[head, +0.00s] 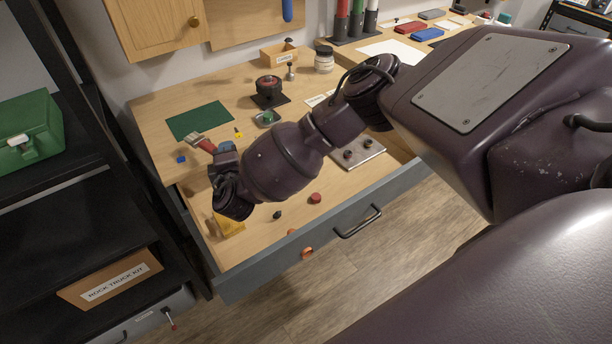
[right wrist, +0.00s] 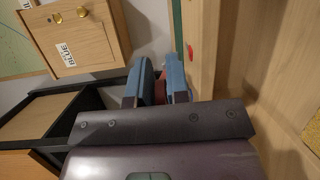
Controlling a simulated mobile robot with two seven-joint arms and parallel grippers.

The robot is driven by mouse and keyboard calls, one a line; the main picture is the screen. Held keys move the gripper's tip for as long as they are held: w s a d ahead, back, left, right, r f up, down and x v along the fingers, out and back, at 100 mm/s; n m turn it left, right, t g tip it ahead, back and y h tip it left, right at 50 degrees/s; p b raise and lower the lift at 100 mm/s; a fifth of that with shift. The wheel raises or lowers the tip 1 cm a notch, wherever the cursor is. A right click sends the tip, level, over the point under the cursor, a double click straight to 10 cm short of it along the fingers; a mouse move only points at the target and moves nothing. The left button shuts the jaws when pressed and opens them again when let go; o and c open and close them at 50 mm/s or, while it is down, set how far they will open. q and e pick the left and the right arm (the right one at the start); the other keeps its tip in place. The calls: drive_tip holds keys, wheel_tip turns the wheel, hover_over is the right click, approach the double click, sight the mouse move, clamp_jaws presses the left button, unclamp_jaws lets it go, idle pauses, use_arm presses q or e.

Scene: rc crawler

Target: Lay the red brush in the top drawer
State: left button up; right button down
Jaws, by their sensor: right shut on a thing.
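The red brush (head: 204,144) shows in the head view near the left front edge of the worktop, with its pale bristle end pointing up and left. My right gripper (head: 221,150) is shut on it, above the front left of the worktop. In the right wrist view a bit of the red brush (right wrist: 161,88) shows between the blue fingers (right wrist: 160,80); most of it is hidden there. The top drawer (head: 264,262) is pulled open below my right arm, which hides part of its inside. My left gripper is not in view.
The drawer holds a yellow piece (head: 228,226), a red round piece (head: 315,198) and small dark and orange pieces. A green mat (head: 200,121), a blue cube (head: 181,159) and a black round part (head: 269,87) lie on the worktop. A black shelf stands left.

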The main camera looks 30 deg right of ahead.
drive_tip(key=w+d+r+m+g+h, duration=0.1)
drive_tip(key=d+r+m+g+h, duration=0.1)
drive_tip(key=d+m+g+h, duration=0.45)
drive_tip(key=d+r+m+g+h, duration=0.1)
drive_tip(key=d+r+m+h, duration=0.2)
drive_tip(key=d, duration=0.7)
wheel_tip(320, 180, up, 4)
drive_tip(key=m+g+h, duration=0.4)
drive_tip(key=m+g, duration=0.4)
drive_tip(key=g, duration=0.4)
hover_over(322, 177)
wheel_tip(322, 177, down, 20)
drive_tip(key=b, duration=0.8)
drive_tip(key=shift+w+f, duration=0.1)
drive_tip(key=shift+f, duration=0.15)
drive_tip(key=shift+r, duration=0.2)
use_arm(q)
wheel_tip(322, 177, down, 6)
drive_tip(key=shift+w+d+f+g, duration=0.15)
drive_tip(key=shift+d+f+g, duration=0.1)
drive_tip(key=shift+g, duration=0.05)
use_arm(e)
drive_tip(key=shift+f, duration=0.4)
